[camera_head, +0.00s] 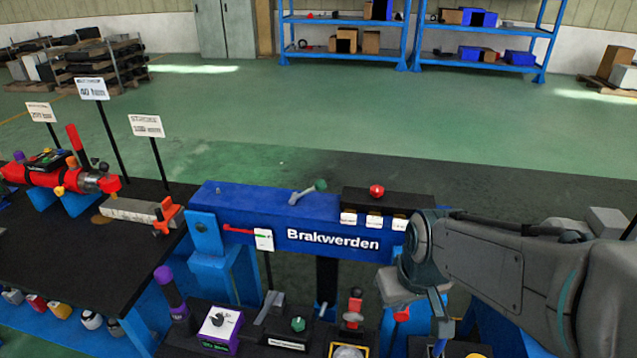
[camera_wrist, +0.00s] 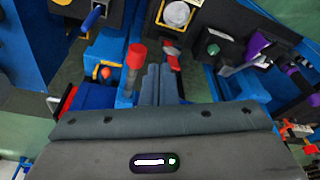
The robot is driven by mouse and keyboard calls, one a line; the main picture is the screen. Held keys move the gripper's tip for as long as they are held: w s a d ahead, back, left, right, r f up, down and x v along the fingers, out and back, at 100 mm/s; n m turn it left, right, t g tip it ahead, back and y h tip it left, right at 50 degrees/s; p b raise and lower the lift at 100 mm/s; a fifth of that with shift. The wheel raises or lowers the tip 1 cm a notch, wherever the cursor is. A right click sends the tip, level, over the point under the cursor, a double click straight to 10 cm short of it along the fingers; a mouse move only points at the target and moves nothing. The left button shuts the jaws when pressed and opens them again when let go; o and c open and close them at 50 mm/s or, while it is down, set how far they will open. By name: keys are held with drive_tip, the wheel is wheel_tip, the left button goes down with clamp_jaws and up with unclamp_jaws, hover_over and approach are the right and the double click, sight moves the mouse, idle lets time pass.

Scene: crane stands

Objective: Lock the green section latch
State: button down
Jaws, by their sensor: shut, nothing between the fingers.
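A grey lever with a green knob (camera_head: 319,185) lies on top of the blue beam (camera_head: 262,206) lettered "Brakwerden". A second green knob (camera_head: 298,324) sits on a black box in front of the beam, and a green knob on a dark box also shows in the wrist view (camera_wrist: 213,49). I cannot tell which one is the section latch. My gripper (camera_head: 440,325) hangs right of and in front of the beam, apart from both green knobs. In the wrist view its fingers (camera_wrist: 159,70) are together and empty, beside a red-topped post (camera_wrist: 137,55).
A black block with a red knob (camera_head: 377,190) stands on the beam's right end. A purple handle (camera_head: 165,282) and a red-topped part (camera_head: 355,305) rise in front. A bench (camera_head: 60,240) with a red tool is at left. Open floor lies behind.

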drive_tip(key=w+a+f+n+h+p, duration=0.2)
drive_tip(key=w+f+n+p, duration=0.1)
drive_tip(key=w+f+n, duration=0.65)
drive_tip(key=n+t+h+p, duration=0.1)
drive_tip(key=n+t+p, duration=0.3)
drive_tip(key=n+t, duration=1.25)
approach(309, 191)
wheel_tip(309, 191, up, 4)
drive_tip(key=s+d+n+g, duration=0.2)
drive_tip(key=n+g, duration=0.3)
drive_tip(key=shift+s, duration=0.1)
drive_tip(key=shift+d, duration=0.1)
drive_tip(key=shift+p+x, duration=1)
drive_tip(key=shift+x, duration=4.05)
